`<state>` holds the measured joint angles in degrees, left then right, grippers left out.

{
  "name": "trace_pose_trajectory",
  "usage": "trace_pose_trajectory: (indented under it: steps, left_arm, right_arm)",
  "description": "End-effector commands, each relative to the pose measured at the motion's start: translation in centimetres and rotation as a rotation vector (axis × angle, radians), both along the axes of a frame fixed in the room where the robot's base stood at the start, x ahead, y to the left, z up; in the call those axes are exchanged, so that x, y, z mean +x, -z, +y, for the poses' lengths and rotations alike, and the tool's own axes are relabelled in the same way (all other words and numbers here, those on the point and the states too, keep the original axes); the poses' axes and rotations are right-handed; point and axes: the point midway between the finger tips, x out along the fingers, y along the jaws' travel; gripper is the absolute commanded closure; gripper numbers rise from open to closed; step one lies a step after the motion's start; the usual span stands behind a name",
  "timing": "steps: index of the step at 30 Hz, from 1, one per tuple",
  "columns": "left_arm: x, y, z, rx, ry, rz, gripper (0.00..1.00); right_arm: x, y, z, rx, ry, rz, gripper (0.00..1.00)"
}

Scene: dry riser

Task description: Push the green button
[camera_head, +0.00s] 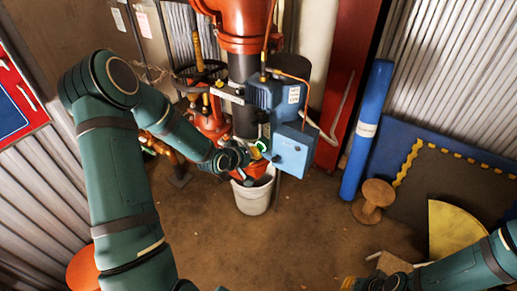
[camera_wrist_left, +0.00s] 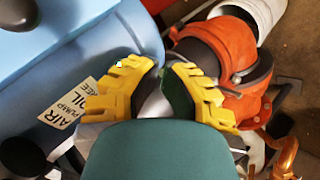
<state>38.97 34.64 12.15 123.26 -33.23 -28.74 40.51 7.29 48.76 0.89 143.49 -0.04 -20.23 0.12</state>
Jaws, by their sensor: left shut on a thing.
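A green-ringed button (camera_head: 262,144) shows beside the left edge of the blue control box (camera_head: 290,150), below the blue motor. My left gripper (camera_head: 250,152) is right at the button, and I cannot tell whether they touch. In the left wrist view its yellow fingers (camera_wrist_left: 160,88) stand a little apart, shut on a grey part between them. A tiny green-white spot (camera_wrist_left: 118,64) shows at the left finger's edge, against the blue box (camera_wrist_left: 75,60). My right gripper (camera_head: 360,284) is low at the bottom edge, its fingers mostly cut off.
The blue motor (camera_head: 275,95) and the orange-red riser pipe (camera_head: 243,25) stand above the box. A white bucket (camera_head: 253,199) stands below. A blue cylinder (camera_head: 367,130) and a wooden spool (camera_head: 373,202) stand at right. The middle floor is clear.

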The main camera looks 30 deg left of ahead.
Motion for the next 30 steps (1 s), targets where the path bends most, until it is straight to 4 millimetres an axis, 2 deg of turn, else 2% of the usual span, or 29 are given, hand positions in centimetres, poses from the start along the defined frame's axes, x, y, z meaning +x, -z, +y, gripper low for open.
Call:
trace_pose_trajectory:
  steps: [30]
  left_arm:
    - [1.1, 0.0, -0.1, 0.001, 0.0, -0.002, 1.0]
  right_arm:
    - [0.0, 0.2, 0.0, 0.0, 0.0, 0.0, 1.0]
